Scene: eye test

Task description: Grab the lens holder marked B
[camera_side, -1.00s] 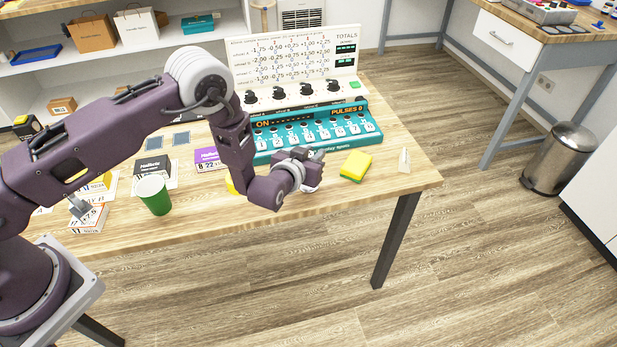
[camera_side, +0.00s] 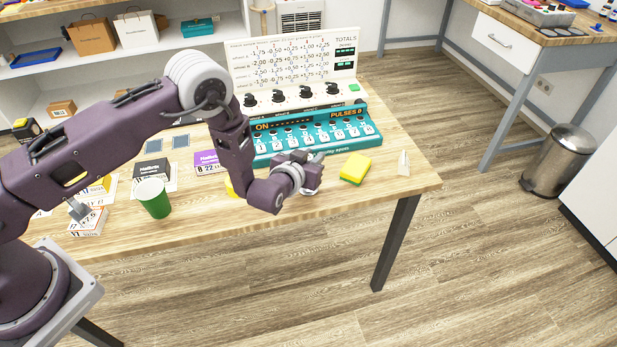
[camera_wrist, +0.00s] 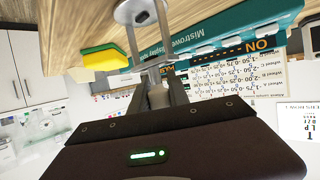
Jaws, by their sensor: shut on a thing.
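My gripper (camera_side: 316,160) is low over the table in front of the teal panel. In the wrist view my gripper (camera_wrist: 153,62) is shut on a small grey lens holder (camera_wrist: 134,12), whose rounded end shows beyond the fingertips. In the side view a grey tip shows at the fingers, too small to make out. No letter can be read on the held holder, so I cannot tell if it is marked B. I cannot tell whether it touches the table.
The teal panel (camera_side: 350,135) with knobs and switches stands behind my gripper. A yellow-green sponge (camera_side: 355,168) and a small whitish wedge (camera_side: 403,163) lie right of it. A green cup (camera_side: 154,200) and a purple box (camera_side: 208,162) stand left.

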